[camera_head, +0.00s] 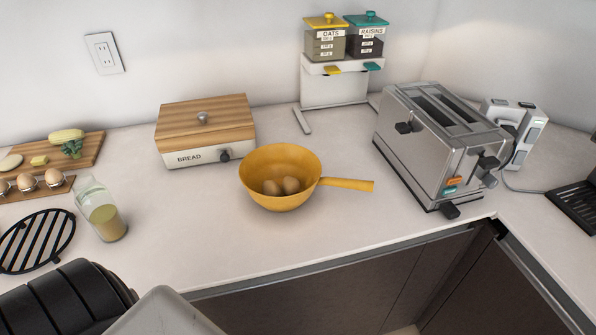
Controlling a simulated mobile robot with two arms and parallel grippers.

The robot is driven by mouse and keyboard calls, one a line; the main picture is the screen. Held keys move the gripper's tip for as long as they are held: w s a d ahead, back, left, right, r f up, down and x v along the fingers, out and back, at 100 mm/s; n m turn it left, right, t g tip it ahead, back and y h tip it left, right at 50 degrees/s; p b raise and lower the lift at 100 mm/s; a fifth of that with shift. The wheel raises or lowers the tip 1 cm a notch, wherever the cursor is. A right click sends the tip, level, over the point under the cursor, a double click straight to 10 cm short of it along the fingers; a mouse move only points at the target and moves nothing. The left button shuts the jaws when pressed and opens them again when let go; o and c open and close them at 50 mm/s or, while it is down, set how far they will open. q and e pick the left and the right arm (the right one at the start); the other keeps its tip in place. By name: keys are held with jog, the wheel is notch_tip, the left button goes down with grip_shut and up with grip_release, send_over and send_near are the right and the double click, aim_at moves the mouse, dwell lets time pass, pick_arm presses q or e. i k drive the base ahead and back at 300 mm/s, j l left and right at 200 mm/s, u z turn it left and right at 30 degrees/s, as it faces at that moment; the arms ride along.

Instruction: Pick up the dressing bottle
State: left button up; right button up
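A clear glass container (107,222) with yellowish liquid in its lower part stands on the light counter at the left; it looks like the dressing bottle. It stands upright and nothing touches it. Its upper part is clear and empty. Black ribbed and grey parts at the lower left edge look like my own arm, below and in front of the bottle. Neither gripper's fingers show in the head view.
A black round trivet (37,241) lies left of the bottle. Behind are an egg holder (38,190) and a wooden board (85,153) with vegetables. A bread box (205,132), a yellow pan (281,196) with eggs and a toaster (432,150) stand farther right. The counter's front edge is clear.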

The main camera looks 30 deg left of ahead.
aim_at(92, 197)
jog(key=u, duration=1.9)
